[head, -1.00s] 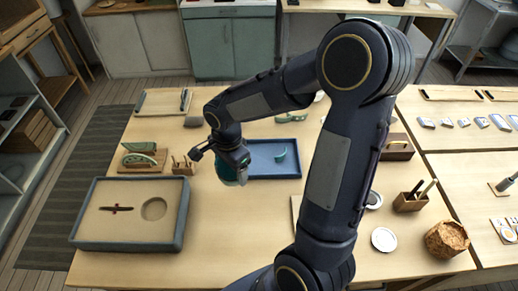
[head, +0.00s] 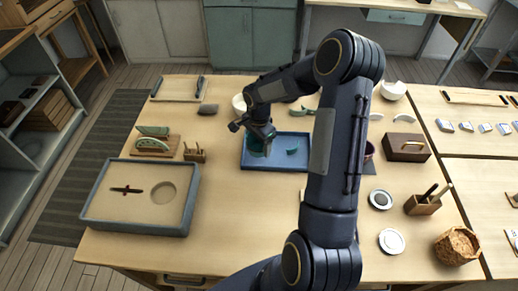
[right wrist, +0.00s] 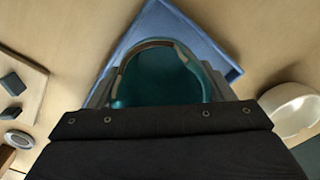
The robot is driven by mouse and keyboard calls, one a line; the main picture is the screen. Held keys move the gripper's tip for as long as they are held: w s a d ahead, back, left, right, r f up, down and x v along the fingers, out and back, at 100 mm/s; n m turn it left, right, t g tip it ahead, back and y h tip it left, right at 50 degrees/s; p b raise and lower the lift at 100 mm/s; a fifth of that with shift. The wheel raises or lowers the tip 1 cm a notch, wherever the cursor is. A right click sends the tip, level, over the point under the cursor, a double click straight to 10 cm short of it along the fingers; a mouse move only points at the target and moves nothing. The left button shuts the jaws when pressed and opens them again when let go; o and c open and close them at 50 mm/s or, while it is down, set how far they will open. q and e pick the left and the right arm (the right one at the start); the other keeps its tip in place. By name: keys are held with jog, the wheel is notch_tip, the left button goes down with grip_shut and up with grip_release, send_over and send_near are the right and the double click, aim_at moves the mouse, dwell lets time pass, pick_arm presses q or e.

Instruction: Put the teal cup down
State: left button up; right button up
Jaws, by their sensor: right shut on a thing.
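The teal cup (head: 257,149) is in my right gripper (head: 259,136), over the left part of the blue tray (head: 283,165) in the head view. In the right wrist view the cup (right wrist: 158,75) stands between the two fingers, and its rim shows a brown and pale broken-looking edge. The blue tray (right wrist: 212,52) lies beneath and beyond it. Whether the cup's base touches the tray floor is hidden. A curved teal shard (head: 292,152) lies in the tray, to the right of the cup. My left gripper is not in view.
A sand-filled box (head: 140,228) stands front left. A small wooden holder (head: 195,153) and a rack with green pieces (head: 153,142) stand left of the tray. A white bowl (right wrist: 293,108) is close to the gripper. Bare table lies in front of the tray.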

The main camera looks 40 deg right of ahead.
aim_at(259, 148)
jog(key=f+b, duration=0.1)
jog(key=f, duration=0.2)
jog(key=shift+w+d+f+b, duration=0.15)
jog(key=shift+d+f+b, duration=0.05)
jog(key=shift+f+b, duration=0.2)
jog(key=shift+r, duration=0.1)
jog(key=shift+f, duration=0.25)
jog(key=o, duration=0.6)
jog(key=shift+o, duration=0.2)
jog(key=shift+r, duration=0.1)
